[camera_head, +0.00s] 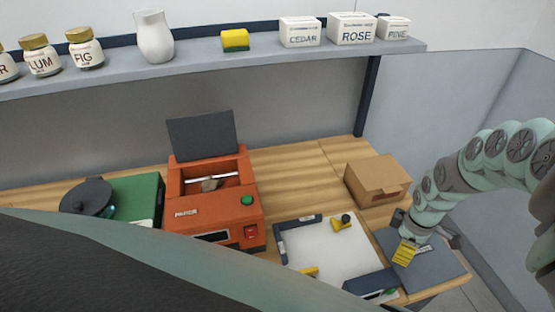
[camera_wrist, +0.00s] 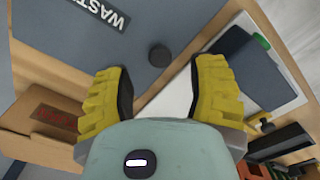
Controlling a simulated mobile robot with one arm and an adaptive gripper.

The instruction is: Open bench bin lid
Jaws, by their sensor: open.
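The bench bin lid (camera_head: 440,266) is a flat grey-blue panel at the right end of the bench, and it looks shut. In the wrist view the lid (camera_wrist: 50,45) bears a "WASTE" label and a dark round knob (camera_wrist: 159,55). My gripper (camera_head: 405,252) is over the lid's left part, its yellow fingers pointing down. In the wrist view my gripper (camera_wrist: 160,80) is open and empty, with the knob showing beyond and between the fingertips. I cannot tell how high the fingers are above it. The knob is not visible in the head view.
A cardboard box (camera_head: 376,180) stands close behind the lid. A white board (camera_head: 325,250) with dark rails and yellow clamps lies to its left. Further left are an orange machine (camera_head: 210,205) with a raised dark cover and a green device (camera_head: 140,197). A shelf (camera_head: 190,58) runs above.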

